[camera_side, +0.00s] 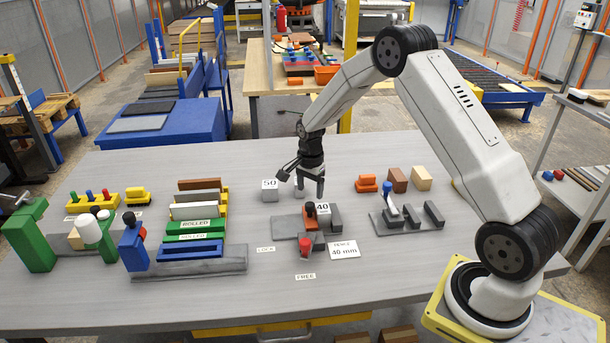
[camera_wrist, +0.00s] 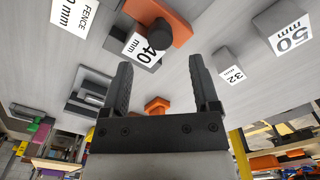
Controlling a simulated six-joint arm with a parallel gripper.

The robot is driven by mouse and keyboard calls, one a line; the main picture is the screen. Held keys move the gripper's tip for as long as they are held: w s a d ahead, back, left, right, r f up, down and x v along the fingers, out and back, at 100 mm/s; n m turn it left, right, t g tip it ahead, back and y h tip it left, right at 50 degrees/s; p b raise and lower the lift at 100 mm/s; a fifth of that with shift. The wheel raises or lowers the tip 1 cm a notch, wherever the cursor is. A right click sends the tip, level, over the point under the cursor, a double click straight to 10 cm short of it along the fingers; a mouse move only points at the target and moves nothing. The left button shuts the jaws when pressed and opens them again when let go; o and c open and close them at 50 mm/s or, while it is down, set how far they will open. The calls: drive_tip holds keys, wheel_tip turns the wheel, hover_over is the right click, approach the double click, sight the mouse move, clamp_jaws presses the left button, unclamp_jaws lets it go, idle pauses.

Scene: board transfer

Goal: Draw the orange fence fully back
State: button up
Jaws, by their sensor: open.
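The orange fence (camera_side: 309,211) with its dark upright knob stands on a grey fixture (camera_side: 285,228) near the middle of the table. It also shows at the top of the wrist view (camera_wrist: 178,28), with the knob beside it. A block labelled 40 (camera_side: 322,209) is next to the fence, also in the wrist view (camera_wrist: 146,44). A red lever (camera_side: 305,246) sits at the fixture's front, between the LOCK (camera_side: 265,250) and FREE (camera_side: 305,277) labels. My gripper (camera_side: 311,193) is open and empty, pointing down behind the fence and apart from it; its fingers flank empty space in the wrist view (camera_wrist: 160,62).
A block marked 50 (camera_side: 270,191) stands left of my gripper, and a block marked 32 (camera_wrist: 231,72) is close by. A card reading 40 mm (camera_side: 344,250) lies right of the lever. A grey slotted fixture (camera_side: 407,222) stands right; green and blue fixtures (camera_side: 190,267) stand left.

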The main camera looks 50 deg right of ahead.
sight(309, 204)
drive_tip(key=shift+f, duration=2.6)
drive_tip(key=shift+c, duration=0.2)
clamp_jaws()
drive_tip(key=shift+w, duration=0.1)
